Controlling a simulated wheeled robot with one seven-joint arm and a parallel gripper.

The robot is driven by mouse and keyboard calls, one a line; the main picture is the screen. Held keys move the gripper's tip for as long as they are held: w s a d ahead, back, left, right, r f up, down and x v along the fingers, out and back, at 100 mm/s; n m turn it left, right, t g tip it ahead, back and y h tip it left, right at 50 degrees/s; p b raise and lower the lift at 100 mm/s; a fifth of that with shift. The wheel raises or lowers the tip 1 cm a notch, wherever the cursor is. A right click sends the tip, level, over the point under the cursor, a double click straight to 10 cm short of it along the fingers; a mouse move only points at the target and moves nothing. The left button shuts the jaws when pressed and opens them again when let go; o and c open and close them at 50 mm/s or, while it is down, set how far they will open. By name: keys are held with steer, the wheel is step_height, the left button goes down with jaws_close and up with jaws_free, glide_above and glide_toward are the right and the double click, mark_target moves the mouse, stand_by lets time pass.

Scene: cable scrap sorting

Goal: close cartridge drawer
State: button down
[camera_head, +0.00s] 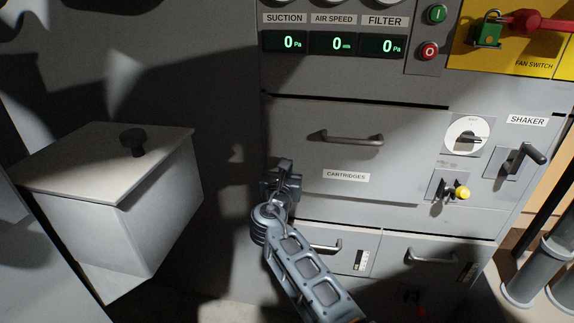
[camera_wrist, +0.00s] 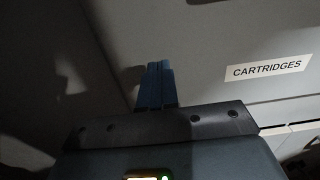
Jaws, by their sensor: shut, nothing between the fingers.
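The cartridge drawer (camera_head: 400,165) is a wide grey front with a bar handle (camera_head: 345,138) and a CARTRIDGES label, in the middle of the cabinet. A thin dark gap runs along its top edge; I cannot tell whether it is fully in. My gripper (camera_head: 284,168) is at the drawer's left edge, left of the label and below the handle's level. In the wrist view its blue fingers (camera_wrist: 155,84) are shut together and empty, in front of the drawer front (camera_wrist: 230,45). Whether the tips touch it I cannot tell.
Lower drawers with handles (camera_head: 431,256) lie beneath. A lidded grey box (camera_head: 100,165) stands at the left. A padlocked red switch (camera_head: 535,22) is above.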

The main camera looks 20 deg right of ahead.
steer(key=v, duration=1.1)
steer(key=s+f+m+g+y, duration=0.1)
steer(key=s+f+m+y, duration=0.3)
steer(key=s, duration=0.5)
steer(key=s+f+m+y, duration=0.1)
steer(key=s+f+m, duration=0.2)
steer(key=s+f, duration=0.5)
steer(key=s+f+m+g+y, duration=0.1)
steer(key=s+f+m+y, duration=0.25)
steer(key=s, duration=0.65)
steer(key=s+r+m+y, duration=0.1)
steer(key=s+r+m, duration=0.25)
steer(key=s, duration=0.45)
steer(key=s+r+m+y, duration=0.1)
steer(key=s+r+m, duration=0.1)
steer(key=s+m, duration=0.45)
steer(key=s+r+m+t, duration=0.1)
steer(key=s+r+m, duration=0.7)
steer(key=s+r, duration=0.2)
step_height(320, 180, up, 2)
steer(key=shift+s+d+r+m+t, duration=0.15)
steer(key=shift+s+d+m+t, duration=0.2)
steer(key=shift+d+t, duration=0.1)
steer(key=shift+w+h, duration=0.1)
steer(key=shift+h, duration=0.15)
